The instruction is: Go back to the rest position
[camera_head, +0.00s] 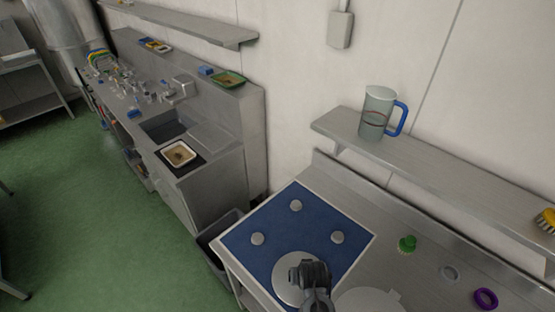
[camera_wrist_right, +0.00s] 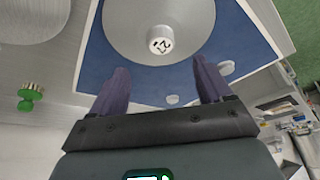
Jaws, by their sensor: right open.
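My right gripper (camera_head: 314,272) is above the front part of the blue mat (camera_head: 268,243). In the right wrist view its two dark fingers (camera_wrist_right: 159,74) are apart, with nothing between them. A round grey lid or disc (camera_head: 288,290) lies on the mat, partly hidden by the gripper. The right wrist view shows this disc (camera_wrist_right: 125,25) with a pale knob (camera_wrist_right: 160,40) bearing a dark mark, just beyond the fingertips. I cannot tell the gap between knob and fingers. My left gripper is not in view.
Several small grey round pieces (camera_head: 296,205) lie on the mat. A green brush (camera_head: 407,244), a grey ring (camera_head: 450,273) and a purple ring (camera_head: 485,298) lie to the right. A jug with a blue handle (camera_head: 377,112) stands on the wall shelf (camera_head: 430,160). A sink bench (camera_head: 200,200) stands left.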

